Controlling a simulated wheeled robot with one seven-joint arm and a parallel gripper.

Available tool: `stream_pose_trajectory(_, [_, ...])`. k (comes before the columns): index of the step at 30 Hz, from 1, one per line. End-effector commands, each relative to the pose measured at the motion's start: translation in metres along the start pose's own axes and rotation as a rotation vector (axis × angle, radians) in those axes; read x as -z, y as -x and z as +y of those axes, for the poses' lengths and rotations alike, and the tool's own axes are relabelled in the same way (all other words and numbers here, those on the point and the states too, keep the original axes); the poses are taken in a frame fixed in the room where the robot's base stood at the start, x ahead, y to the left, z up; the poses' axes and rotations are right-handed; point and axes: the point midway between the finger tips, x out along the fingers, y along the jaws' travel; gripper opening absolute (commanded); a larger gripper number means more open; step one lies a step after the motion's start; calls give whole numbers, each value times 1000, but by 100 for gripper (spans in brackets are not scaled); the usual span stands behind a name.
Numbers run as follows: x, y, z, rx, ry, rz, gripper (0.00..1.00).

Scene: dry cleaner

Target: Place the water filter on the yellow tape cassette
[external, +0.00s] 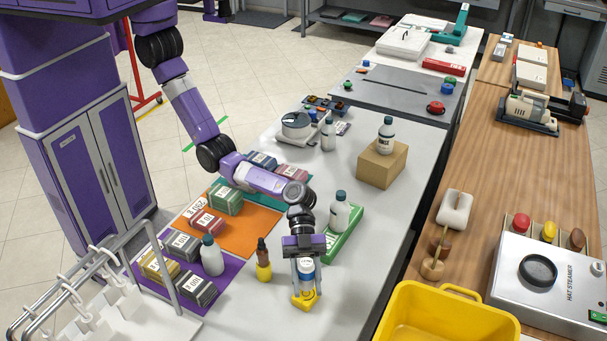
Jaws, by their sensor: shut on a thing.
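My gripper (304,268) points down over the front part of the white table. It is shut on the water filter (306,273), a small white cylinder with a blue band, seen partly between the fingers. Directly below it is a yellow object (305,301), which looks like the yellow tape cassette, lying on the table. The filter's lower end is at or just above the yellow object. I cannot tell whether they touch, as the fingers hide part of both.
A dropper bottle with a yellow base (263,262) stands close left of my gripper. A white bottle on a green tray (342,232) is behind right. Boxes and a bottle (211,256) stand on coloured mats at left. A yellow bin (445,318) is at right. Table right of my gripper is clear.

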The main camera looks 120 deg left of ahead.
Motion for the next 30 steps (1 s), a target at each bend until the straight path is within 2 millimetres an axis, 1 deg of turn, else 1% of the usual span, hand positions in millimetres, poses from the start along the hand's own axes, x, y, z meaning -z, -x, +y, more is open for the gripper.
stream_pose_trajectory(1, [-8, -3, 1, -1, 2, -2, 0])
stream_pose_trajectory(3, [-17, -7, 1, -1, 2, -2, 0])
stream_pose_trajectory(7, [-28, -12, 0, 0, 1, -1, 0])
stream_pose_trajectory(20, [-33, -14, 0, 1, 0, 0, 0])
stream_pose_trajectory(21, [-33, -14, 0, 0, 0, -1, 39])
stream_pose_trajectory(23, [-32, -13, 0, 0, 0, -1, 51])
stream_pose_trajectory(24, [-32, -13, 0, 0, 0, -1, 59])
stream_pose_trajectory(30, [-32, -13, 0, 0, 0, -1, 59])
